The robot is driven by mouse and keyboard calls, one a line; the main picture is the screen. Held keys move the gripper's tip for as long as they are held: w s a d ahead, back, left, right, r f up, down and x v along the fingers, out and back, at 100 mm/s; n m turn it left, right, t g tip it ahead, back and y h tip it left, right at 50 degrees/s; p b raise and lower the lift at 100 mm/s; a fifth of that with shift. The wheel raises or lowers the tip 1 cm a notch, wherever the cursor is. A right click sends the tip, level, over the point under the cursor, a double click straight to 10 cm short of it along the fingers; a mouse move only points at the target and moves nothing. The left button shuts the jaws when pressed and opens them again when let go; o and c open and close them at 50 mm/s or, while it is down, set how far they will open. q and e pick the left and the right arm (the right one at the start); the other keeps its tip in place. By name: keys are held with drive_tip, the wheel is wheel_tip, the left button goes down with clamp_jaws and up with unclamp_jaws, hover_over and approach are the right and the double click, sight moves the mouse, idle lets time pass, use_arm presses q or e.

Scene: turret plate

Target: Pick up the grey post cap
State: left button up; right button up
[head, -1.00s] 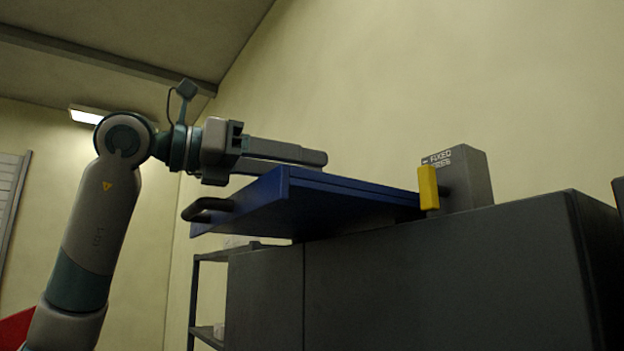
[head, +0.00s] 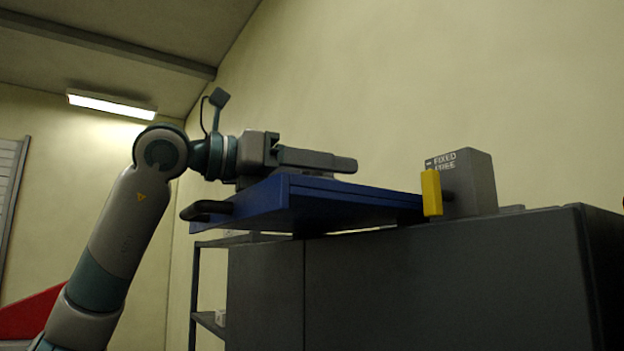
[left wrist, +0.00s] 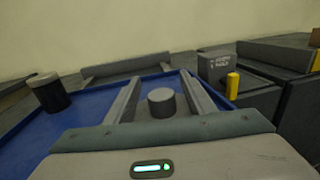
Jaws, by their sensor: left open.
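The grey post cap (left wrist: 161,102), a short grey cylinder, stands on the blue plate (left wrist: 85,110) in the left wrist view. My left gripper (left wrist: 160,76) is open, with one finger on each side of the cap and a visible gap to both. In the head view my left gripper (head: 352,165) lies level just over the blue plate (head: 310,205); the cap is hidden there. My right gripper is not in view.
A dark cylinder with a pale top (left wrist: 50,92) stands on the plate's left part. A grey box marked FIXED and FREE (head: 470,182) with a yellow lever (head: 431,192) stands at the plate's right end. A black handle (head: 206,210) sticks out at the left. A dark cabinet (head: 440,280) is below.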

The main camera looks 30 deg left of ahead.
use_arm(q)
drive_tip(key=shift+x, duration=0.85)
drive_tip(key=shift+s, duration=0.1)
drive_tip(key=shift+c, duration=0.3)
clamp_jaws()
drive_tip(key=shift+r, duration=0.15)
